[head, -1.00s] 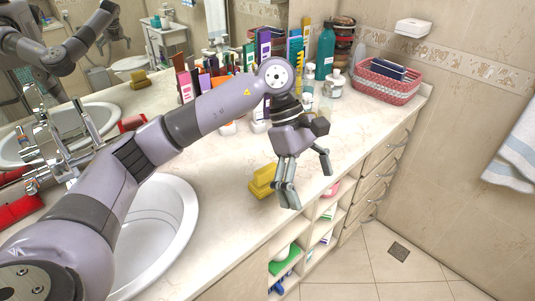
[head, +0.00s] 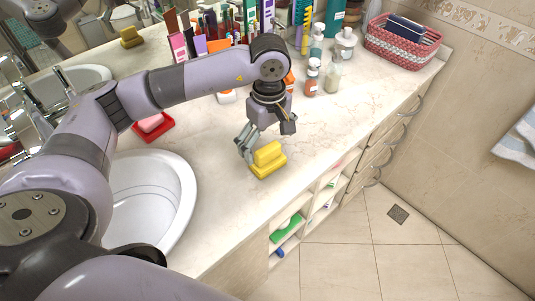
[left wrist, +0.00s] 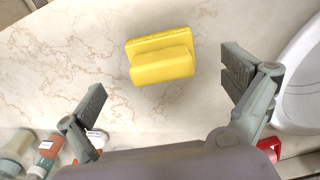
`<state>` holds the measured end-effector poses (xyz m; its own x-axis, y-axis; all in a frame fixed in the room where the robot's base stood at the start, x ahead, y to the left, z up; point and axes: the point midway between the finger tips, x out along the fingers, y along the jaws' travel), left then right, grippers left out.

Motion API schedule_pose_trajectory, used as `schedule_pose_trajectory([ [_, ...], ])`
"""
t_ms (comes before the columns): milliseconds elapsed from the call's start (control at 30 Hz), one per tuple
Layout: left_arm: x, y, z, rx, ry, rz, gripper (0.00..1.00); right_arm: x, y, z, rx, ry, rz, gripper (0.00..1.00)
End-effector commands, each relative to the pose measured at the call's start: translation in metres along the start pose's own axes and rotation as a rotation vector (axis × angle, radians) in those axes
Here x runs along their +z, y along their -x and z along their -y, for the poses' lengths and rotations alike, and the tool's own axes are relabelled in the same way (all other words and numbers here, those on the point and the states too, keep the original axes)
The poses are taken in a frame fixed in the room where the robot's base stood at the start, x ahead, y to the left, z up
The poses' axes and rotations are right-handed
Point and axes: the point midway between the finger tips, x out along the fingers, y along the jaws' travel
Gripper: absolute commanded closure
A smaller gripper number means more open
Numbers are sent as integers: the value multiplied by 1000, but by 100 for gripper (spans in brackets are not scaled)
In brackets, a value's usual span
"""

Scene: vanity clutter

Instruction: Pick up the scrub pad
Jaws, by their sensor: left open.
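The yellow scrub pad (head: 268,161) lies on the marble counter near its front edge, to the right of the sink. It has a raised block on a flatter base. My left gripper (head: 266,142) is open and empty, above and just behind the pad in the head view. Its spread fingers (left wrist: 165,85) show in the left wrist view, apart from the pad. My right gripper is not in view.
The white sink (head: 150,205) is left of the pad. A red soap dish (head: 153,128) sits behind it. Bottles, including an orange one (head: 312,78), and a red basket (head: 402,42) stand at the back. Counter right of the pad is clear.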

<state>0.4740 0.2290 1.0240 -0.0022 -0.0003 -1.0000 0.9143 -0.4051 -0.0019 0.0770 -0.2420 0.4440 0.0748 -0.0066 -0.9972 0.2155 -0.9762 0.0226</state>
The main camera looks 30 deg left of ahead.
Motion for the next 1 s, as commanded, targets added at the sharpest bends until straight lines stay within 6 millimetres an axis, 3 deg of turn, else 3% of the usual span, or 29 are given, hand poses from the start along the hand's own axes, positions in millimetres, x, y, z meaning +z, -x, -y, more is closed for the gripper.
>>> schedule_pose_trajectory([
  [200, -1, -14, 1, -1, 1, 1, 2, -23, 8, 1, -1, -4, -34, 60],
  [367, -3, -35, 3, -5, 2, 2, 2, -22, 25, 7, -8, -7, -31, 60],
  [533, -3, -58, 2, -1, 0, 1, 2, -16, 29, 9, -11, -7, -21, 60],
  [800, -3, -62, 1, 2, -1, 1, 2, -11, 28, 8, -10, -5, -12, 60],
  [1000, -3, -62, 1, 1, 0, 0, 14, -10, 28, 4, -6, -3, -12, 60],
])
